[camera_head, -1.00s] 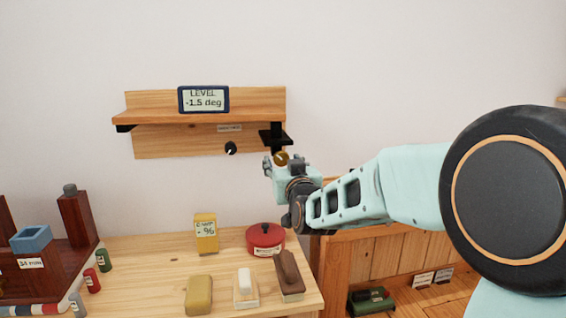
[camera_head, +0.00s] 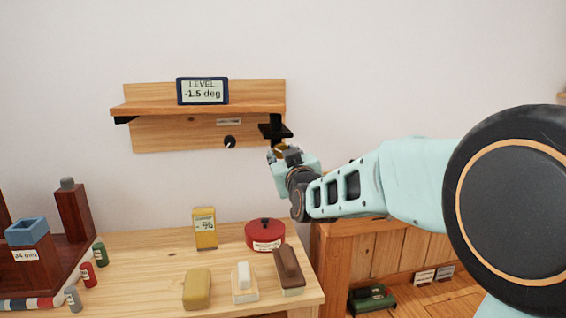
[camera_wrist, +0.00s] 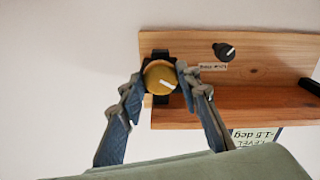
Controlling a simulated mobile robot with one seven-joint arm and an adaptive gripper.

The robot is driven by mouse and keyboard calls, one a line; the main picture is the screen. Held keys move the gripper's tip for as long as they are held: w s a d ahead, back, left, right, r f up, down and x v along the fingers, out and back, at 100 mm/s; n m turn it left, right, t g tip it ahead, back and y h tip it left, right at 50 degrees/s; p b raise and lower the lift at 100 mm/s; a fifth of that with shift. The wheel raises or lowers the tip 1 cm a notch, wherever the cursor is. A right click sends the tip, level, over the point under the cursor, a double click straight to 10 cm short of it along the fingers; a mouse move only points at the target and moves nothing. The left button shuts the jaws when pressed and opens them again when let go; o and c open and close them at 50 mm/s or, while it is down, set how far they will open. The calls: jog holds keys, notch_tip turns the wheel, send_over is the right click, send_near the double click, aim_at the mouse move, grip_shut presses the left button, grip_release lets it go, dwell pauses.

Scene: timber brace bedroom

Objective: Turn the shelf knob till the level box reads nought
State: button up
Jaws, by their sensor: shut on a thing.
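The level box (camera_head: 203,91) on the shelf (camera_head: 150,108) reads "LEVEL -1.5 deg". It shows upside down at the lower edge of the wrist view (camera_wrist: 258,137). A round brass knob (camera_wrist: 158,80) with a white pointer mark sits under the dark bracket (camera_head: 275,130) at the shelf's right end. My gripper (camera_wrist: 161,77) is shut on this brass knob, one finger on each side. In the head view my gripper (camera_head: 279,154) mostly hides the knob. A small black knob (camera_head: 229,142) with a white pointer is on the shelf's back board, apart from my gripper.
Below, a wooden table holds a yellow meter (camera_head: 205,228), a red round tin (camera_head: 265,234), several blocks and brushes, and a dark red wooden stand (camera_head: 75,212) at left. A small label (camera_head: 229,122) is on the back board. The wall around the shelf is bare.

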jog(key=n+b, duration=0.2)
jog(key=n, duration=0.6)
jog(key=n+b, duration=0.3)
jog(key=n, duration=0.5)
jog(key=n+b, duration=0.3)
jog(key=n, duration=0.4)
jog(key=shift+r+n, duration=0.35)
jog(key=shift+n, duration=0.05)
jog(key=o, duration=1.2)
jog(key=shift+f, duration=0.1)
jog(key=shift+c, duration=0.2)
notch_tip(320, 180, up, 10)
jog(key=shift+c, duration=0.3)
